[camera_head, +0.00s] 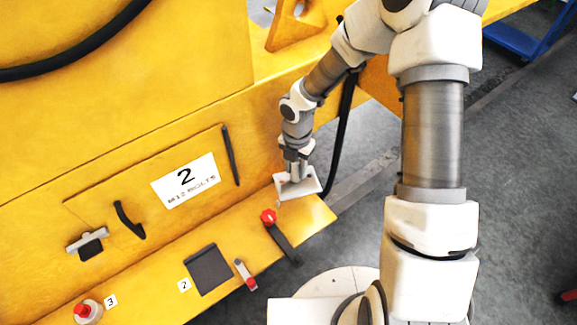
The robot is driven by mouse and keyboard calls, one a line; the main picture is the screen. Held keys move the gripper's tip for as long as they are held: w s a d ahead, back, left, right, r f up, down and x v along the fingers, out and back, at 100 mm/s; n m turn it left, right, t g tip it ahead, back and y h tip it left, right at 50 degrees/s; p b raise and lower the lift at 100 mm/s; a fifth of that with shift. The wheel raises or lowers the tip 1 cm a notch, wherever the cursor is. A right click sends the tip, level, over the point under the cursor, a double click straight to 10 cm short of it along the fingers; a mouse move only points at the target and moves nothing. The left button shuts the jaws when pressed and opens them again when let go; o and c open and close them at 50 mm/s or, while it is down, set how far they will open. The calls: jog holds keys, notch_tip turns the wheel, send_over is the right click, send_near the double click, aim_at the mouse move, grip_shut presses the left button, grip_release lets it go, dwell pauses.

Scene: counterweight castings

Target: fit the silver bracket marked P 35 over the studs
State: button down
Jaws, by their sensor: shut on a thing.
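My gripper (298,166) points down at the right end of the yellow ledge and is shut on a silver bracket (300,187). The bracket is a pale plate with a small hole showing near its right end. It is in front of the yellow wall, above or at the ledge; I cannot tell whether it touches either. No P 35 mark can be read on it at this size. I cannot pick out the studs; the bracket or gripper may hide them.
The yellow ledge (318,212) holds a red-knobbed dark handle (284,246), a red-and-grey tool (246,275), a dark square pad (208,270) and a red-capped container (86,312). A panel labelled 2 (184,181), a black handle (128,220) and a black hose (338,140) are nearby.

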jog(key=n, duration=0.1)
jog(key=a+n, duration=0.2)
jog(key=n, duration=0.1)
jog(key=shift+s+f, duration=0.25)
jog(key=shift+f, duration=0.15)
jog(key=shift+f+b, duration=2)
jog(key=shift+f, duration=0.65)
jog(key=shift+f+b, duration=1.6)
jog(key=shift+f, duration=0.7)
jog(key=shift+c, duration=2.3)
grip_release()
notch_tip(320, 180, up, 17)
jog(key=p, duration=0.2)
notch_tip(320, 180, up, 6)
jog(key=p, duration=0.5)
send_over(288, 180)
jog(key=shift+r+p, duration=0.4)
jog(key=shift+r, duration=0.85)
